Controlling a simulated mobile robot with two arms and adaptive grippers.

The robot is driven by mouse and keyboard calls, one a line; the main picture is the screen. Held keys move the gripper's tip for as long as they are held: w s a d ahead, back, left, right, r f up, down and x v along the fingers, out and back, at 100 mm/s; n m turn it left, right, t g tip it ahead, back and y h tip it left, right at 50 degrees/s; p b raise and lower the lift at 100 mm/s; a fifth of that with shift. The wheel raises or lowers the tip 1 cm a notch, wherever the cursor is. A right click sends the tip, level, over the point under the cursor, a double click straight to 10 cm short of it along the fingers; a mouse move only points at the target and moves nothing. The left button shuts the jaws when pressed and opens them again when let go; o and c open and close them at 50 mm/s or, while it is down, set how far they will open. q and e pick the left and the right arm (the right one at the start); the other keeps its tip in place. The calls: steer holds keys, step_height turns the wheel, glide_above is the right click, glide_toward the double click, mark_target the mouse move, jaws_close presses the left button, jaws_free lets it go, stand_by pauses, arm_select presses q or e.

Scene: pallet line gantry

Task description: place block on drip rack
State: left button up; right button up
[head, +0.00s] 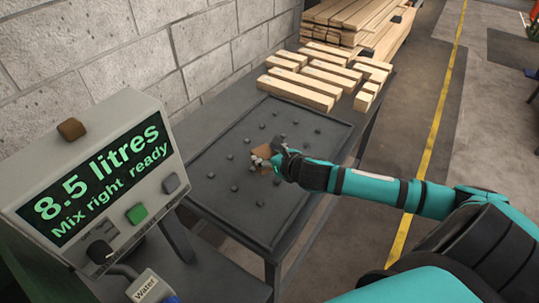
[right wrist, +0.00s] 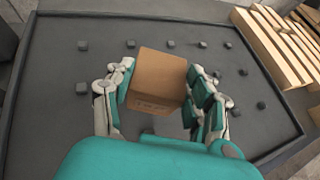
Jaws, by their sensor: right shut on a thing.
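The drip rack (head: 232,215) is a dark grey tray with a low rim and several small grey studs, on a dark table; it also fills much of the right wrist view (right wrist: 60,135). The block is a light brown wooden cube (right wrist: 158,78), seen between the fingers in the right wrist view. My right gripper (right wrist: 160,88) is shut on the block and holds it over the middle of the rack. In the head view the gripper (head: 268,160) mostly hides the block (head: 258,153). I cannot tell whether the block touches the studs. My left gripper is not in view.
A display unit (head: 100,185) at the left reads "8.5 litres, Mix right ready", with buttons and a knob. A tap handle labelled Water (head: 147,288) is below it. Several wooden beams (head: 315,75) lie behind the rack, near a block wall (head: 120,60). Studs around the block are bare.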

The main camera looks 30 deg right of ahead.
mark_target(269, 155)
steer(key=shift+w+d, duration=0.8)
steer(key=shift+d, duration=0.05)
steer(key=shift+w+d+f, duration=0.1)
steer(key=shift+w+f, duration=0.05)
steer(key=shift+f, duration=0.05)
step_height(269, 155, down, 2)
steer(key=shift+f, duration=0.15)
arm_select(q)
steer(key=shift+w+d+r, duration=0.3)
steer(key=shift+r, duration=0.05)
arm_select(e)
steer(key=shift+f, duration=0.5)
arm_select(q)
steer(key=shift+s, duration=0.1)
arm_select(e)
steer(key=o, duration=1.2)
steer(key=shift+f, duration=0.1)
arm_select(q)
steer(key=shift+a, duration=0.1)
